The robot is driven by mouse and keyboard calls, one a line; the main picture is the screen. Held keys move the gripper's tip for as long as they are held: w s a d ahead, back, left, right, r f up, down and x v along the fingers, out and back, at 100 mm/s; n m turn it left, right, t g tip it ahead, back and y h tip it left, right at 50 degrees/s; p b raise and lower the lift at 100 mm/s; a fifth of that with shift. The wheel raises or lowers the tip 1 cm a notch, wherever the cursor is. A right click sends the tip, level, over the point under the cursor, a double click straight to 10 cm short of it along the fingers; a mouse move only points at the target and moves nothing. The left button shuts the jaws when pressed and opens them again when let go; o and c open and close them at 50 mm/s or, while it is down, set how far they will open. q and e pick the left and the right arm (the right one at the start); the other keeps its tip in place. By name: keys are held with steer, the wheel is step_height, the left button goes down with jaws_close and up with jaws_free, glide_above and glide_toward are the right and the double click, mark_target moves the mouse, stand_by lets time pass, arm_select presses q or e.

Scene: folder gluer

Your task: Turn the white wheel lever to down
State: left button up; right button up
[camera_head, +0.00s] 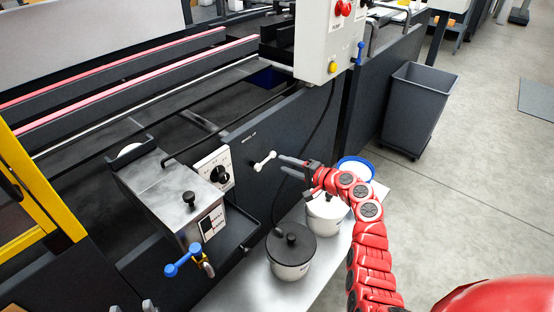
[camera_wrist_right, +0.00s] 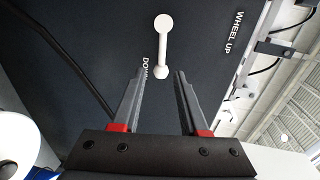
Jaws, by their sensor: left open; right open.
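The white wheel lever (camera_head: 264,161) is a short bar with rounded ends on the dark machine side panel. In the head view it slants, with its right end higher. In the right wrist view the lever (camera_wrist_right: 161,46) has one end just beyond the fingertips, in line with the gap between them. My right gripper (camera_head: 284,161) is open, just right of the lever, its fingers pointing at it; it also shows in the right wrist view (camera_wrist_right: 157,73). Nothing is held. Two grey tips of my left gripper (camera_head: 133,306) show at the bottom edge, apart and empty.
A "WHEEL UP" label (camera_wrist_right: 236,33) and a partly hidden "DOWN" label (camera_wrist_right: 145,68) flank the lever. Lidded pots (camera_head: 291,250) stand on a shelf below. A dial box (camera_head: 214,172) and a metal glue tank (camera_head: 172,197) are left. A bin (camera_head: 415,105) stands right.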

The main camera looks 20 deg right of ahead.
steer(key=v, duration=1.1)
steer(key=shift+w, duration=0.1)
